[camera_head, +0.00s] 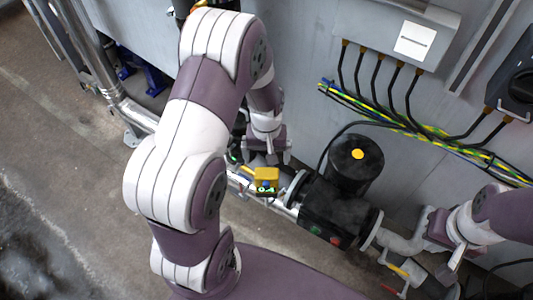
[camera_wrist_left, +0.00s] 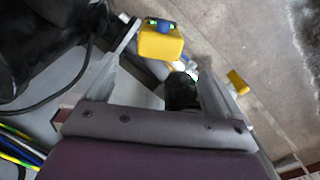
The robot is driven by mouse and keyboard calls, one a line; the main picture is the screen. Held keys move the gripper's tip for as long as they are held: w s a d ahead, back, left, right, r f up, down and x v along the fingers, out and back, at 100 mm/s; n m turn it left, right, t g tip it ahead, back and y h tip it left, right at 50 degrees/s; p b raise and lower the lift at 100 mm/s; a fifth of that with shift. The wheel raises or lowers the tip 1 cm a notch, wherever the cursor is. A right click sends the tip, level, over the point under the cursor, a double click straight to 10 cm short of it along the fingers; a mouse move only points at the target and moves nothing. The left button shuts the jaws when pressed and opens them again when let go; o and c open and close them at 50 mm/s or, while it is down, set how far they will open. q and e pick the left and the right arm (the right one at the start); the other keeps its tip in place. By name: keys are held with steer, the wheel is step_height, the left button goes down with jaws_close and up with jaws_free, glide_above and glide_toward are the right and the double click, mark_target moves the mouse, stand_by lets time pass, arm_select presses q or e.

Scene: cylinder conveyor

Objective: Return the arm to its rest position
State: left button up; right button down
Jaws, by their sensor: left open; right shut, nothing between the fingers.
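My left arm crosses the head view from the lower left. Its gripper (camera_head: 268,157) points down beside the pipework, open and empty. In the left wrist view its two fingers (camera_wrist_left: 166,62) stand apart. A yellow block (camera_head: 266,180) with a blue and green part on it lies just past the fingers. The yellow block also shows near the top of the left wrist view (camera_wrist_left: 160,42). My right gripper (camera_head: 425,232) comes in at the lower right, over the grey pipe fittings, shut and empty. Its fingertips are hard to make out.
A black motor (camera_head: 356,162) with a yellow cap stands on a dark pump body (camera_head: 338,212) between the arms. Black cables run from a grey box (camera_head: 406,30) on the wall to yellow-green wires (camera_head: 413,128). A steel pipe (camera_head: 92,50) runs along the left. The concrete floor (camera_head: 60,150) there is clear.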

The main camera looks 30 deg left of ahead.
arm_select(q)
steer(key=shift+r, duration=0.55)
steer(key=s+d+r+m+t, duration=0.1)
steer(key=s+d+r+m, duration=0.4)
steer(key=s+r, duration=0.3)
steer(key=shift+s+d+r, duration=0.15)
steer(key=shift+s+r, duration=0.2)
steer(key=shift+r, duration=0.25)
steer(key=shift+s, duration=0.15)
